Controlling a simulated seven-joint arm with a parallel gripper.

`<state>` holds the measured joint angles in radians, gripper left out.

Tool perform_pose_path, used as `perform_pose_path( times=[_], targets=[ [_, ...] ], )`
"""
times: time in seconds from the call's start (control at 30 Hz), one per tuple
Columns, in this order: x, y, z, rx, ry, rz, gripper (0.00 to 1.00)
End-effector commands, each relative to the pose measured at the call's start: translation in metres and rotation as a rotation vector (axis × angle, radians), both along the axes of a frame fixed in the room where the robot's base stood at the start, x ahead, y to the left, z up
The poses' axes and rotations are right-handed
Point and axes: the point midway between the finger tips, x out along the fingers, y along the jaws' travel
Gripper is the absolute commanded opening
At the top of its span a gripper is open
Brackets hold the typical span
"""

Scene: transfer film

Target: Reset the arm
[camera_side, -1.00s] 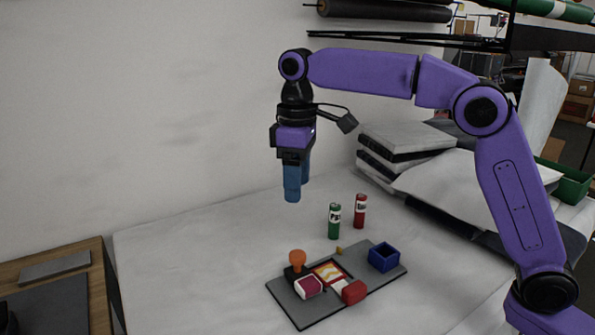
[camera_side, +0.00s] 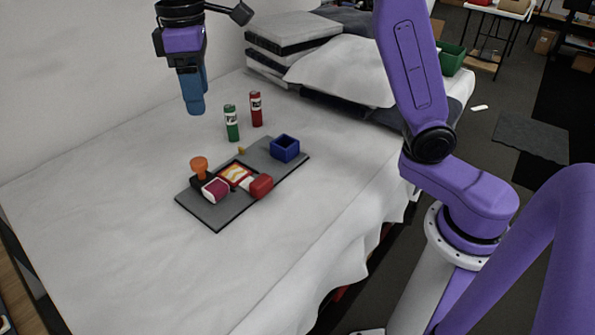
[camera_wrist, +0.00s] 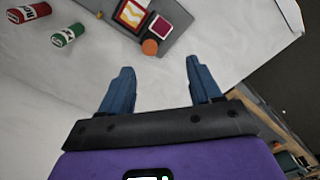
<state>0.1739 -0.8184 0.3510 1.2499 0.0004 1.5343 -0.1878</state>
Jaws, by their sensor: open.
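My gripper (camera_side: 195,106) hangs above the white-covered table, behind the grey board in the side view, with its blue fingers pointing down. In the wrist view my gripper (camera_wrist: 159,68) has its two fingers wide apart with nothing between them. It touches no object. The grey board (camera_side: 216,216) holds an orange-knobbed stamp (camera_side: 199,166), a maroon and white block (camera_side: 215,190), a red-framed yellow and white picture (camera_side: 235,175), a red block (camera_side: 261,186) and an open blue box (camera_side: 285,148).
A green cylinder (camera_side: 231,123) and a red cylinder (camera_side: 256,109) stand behind the board. Stacked books (camera_side: 290,32) and a white cushion (camera_side: 345,66) lie at the back. The wall is close behind my gripper. The table's left part is clear.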

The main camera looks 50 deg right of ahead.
Motion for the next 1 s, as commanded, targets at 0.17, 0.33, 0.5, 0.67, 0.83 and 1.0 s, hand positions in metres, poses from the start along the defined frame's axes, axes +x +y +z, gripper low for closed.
perform_pose_path(
  times=[0.17, 0.33, 0.5, 0.67, 0.83, 1.0],
  targets=[
    [-0.057, -0.017, -0.018, 0.003, -0.004, 0.055, 0.63],
    [-0.113, -0.041, -0.040, 0.008, -0.007, 0.106, 0.63],
    [-0.170, -0.073, -0.066, 0.012, -0.010, 0.158, 0.63],
    [-0.222, -0.109, -0.094, 0.017, -0.012, 0.204, 0.63],
    [-0.263, -0.142, -0.119, 0.021, -0.013, 0.243, 0.63],
    [-0.282, -0.159, -0.131, 0.022, -0.013, 0.262, 0.63]
  ],
)
